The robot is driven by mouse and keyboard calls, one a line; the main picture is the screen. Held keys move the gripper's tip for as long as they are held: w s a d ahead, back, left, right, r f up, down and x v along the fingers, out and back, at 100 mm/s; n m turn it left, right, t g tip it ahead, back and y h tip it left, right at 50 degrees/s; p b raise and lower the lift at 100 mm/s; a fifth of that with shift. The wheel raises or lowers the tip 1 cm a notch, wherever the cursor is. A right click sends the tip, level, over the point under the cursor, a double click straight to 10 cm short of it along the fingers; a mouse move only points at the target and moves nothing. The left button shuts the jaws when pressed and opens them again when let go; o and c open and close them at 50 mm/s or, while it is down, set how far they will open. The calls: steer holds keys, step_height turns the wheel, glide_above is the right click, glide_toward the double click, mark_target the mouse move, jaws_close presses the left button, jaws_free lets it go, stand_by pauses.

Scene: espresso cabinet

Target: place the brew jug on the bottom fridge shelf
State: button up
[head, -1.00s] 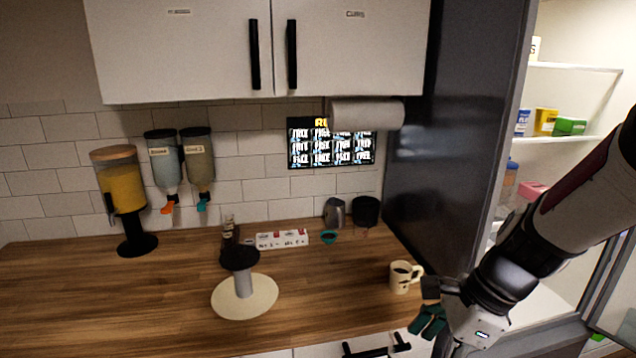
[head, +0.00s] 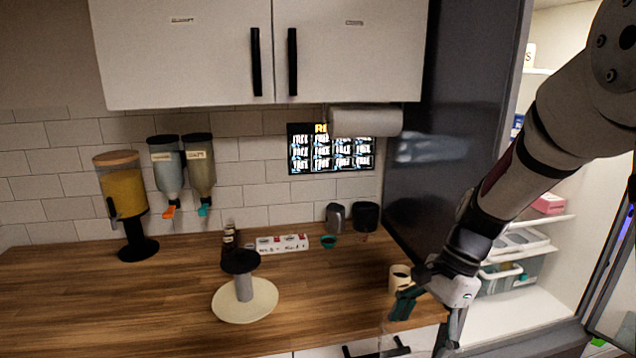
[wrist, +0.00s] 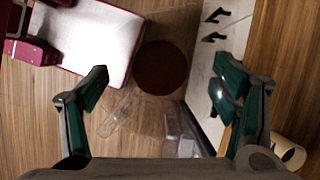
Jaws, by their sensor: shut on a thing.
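In the wrist view, my gripper (wrist: 163,88) has its two green-padded fingers spread on either side of a clear vessel with a dark brown round content, which I take as the brew jug (wrist: 160,68). The gripper is shut on it. In the head view, my gripper (head: 408,302) is at the counter's right front edge, beside the cream mug; the jug cannot be made out there. The fridge stands open at the right. Its bottom shelf (head: 520,312) is white, partly hidden by my arm.
The cream mug (head: 399,278) stands very close to my gripper and shows in the wrist view (wrist: 289,153). A clear bin (head: 522,272) is low in the fridge. The fridge's dark side panel (head: 440,120) and open door (head: 615,285) bound the opening.

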mark_target(408, 318)
steer(key=w+f+n, duration=0.1)
steer(key=w+n, duration=0.1)
steer(key=w+f+n+g+h, duration=0.1)
steer(key=w+f+n, duration=0.1)
steer(key=w, duration=0.1)
steer(key=w+f+n+g, duration=0.1)
steer(key=w+n, duration=0.1)
steer(key=shift+w+d+f+n+h, duration=0.25)
steer(key=shift+w+d+n+h, duration=0.05)
steer(key=shift+n, duration=0.1)
steer(key=w+f+n+h, duration=0.2)
steer(key=w+f+n, duration=0.4)
steer(key=n, duration=0.1)
steer(key=shift+w+d+g+h, duration=0.15)
steer(key=shift+d+g+h, duration=0.15)
steer(key=shift+g, duration=0.1)
steer(key=shift+f, duration=0.1)
